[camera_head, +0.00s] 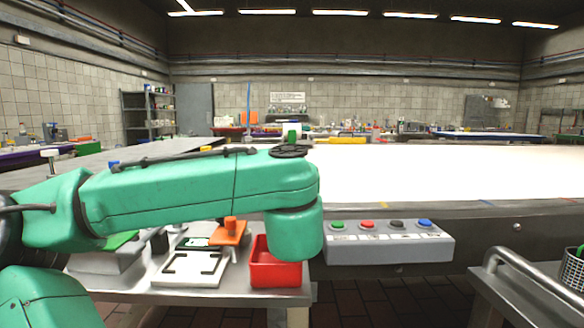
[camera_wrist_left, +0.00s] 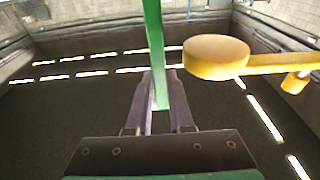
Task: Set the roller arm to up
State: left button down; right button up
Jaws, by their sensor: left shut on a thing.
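In the left wrist view, a long green bar (camera_wrist_left: 154,45) stands upright between the two fingers of my left gripper (camera_wrist_left: 159,88). The fingers are shut on it. A yellow arm with a round disc end (camera_wrist_left: 216,56) reaches in from the right of that view, beside the bar and apart from it. I cannot tell which of these belongs to the roller arm. In the head view my green left arm crosses the left half and hides the left gripper. A small green piece (camera_head: 291,131) shows above the arm. My right gripper is in neither view.
A grey panel with several coloured buttons (camera_head: 388,247) sits at the front of the wide white surface (camera_head: 430,170). A red bin (camera_head: 275,272) and a white plate with black corners (camera_head: 192,269) are on a metal table below my arm. A metal cart (camera_head: 545,300) stands at right.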

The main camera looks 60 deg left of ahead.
pick_arm(q)
jog(key=shift+f, duration=0.15)
jog(key=c, duration=0.8)
grip_release()
